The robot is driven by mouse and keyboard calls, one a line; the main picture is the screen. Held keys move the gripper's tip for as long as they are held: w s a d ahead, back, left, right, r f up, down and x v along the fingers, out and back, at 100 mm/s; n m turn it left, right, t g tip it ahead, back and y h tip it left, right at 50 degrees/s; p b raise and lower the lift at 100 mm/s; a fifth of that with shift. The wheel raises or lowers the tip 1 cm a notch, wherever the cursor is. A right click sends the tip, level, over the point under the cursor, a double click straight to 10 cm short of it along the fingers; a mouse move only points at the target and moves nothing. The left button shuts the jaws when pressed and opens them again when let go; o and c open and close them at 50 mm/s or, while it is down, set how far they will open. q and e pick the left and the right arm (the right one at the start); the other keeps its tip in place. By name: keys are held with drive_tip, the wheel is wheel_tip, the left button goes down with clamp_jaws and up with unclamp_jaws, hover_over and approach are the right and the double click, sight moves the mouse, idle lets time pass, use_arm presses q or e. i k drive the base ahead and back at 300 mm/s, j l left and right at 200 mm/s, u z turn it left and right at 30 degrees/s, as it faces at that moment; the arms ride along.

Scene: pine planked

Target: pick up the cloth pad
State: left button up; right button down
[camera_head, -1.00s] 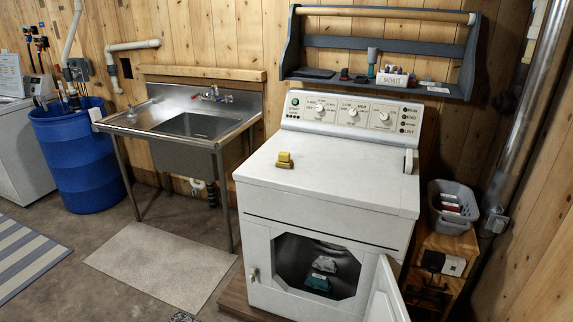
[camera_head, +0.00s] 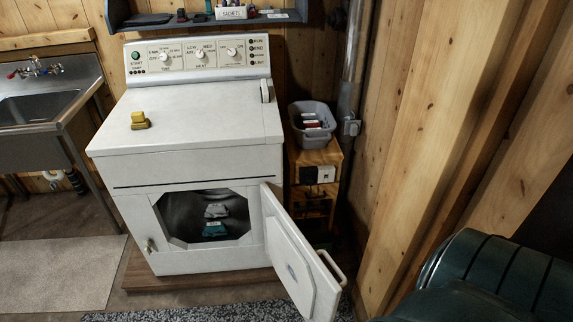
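Inside the open white dryer (camera_head: 183,255), a grey pad-like bundle (camera_head: 216,210) sits just behind a teal one (camera_head: 214,229). Both look like soft folded cloth, and I cannot tell which is the cloth pad. A small yellow block-shaped item (camera_head: 139,121) lies on top of the dryer at the left; its material is unclear. Neither of my grippers is in view.
The dryer door (camera_head: 300,262) hangs open to the front right. A grey basket (camera_head: 312,122) with small items stands on a wooden stand (camera_head: 316,157). A steel sink (camera_head: 40,105) is at left. A dark green ribbed object (camera_head: 500,275) fills the lower right.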

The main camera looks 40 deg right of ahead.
sight(138, 121)
drive_tip(key=i+j, duration=0.35)
drive_tip(key=i+j+z, duration=0.15)
drive_tip(key=i+j, duration=0.5)
drive_tip(key=j, duration=0.2)
drive_tip(key=i+j+z, duration=0.15)
drive_tip(key=i+j, duration=0.15)
drive_tip(key=j, duration=0.15)
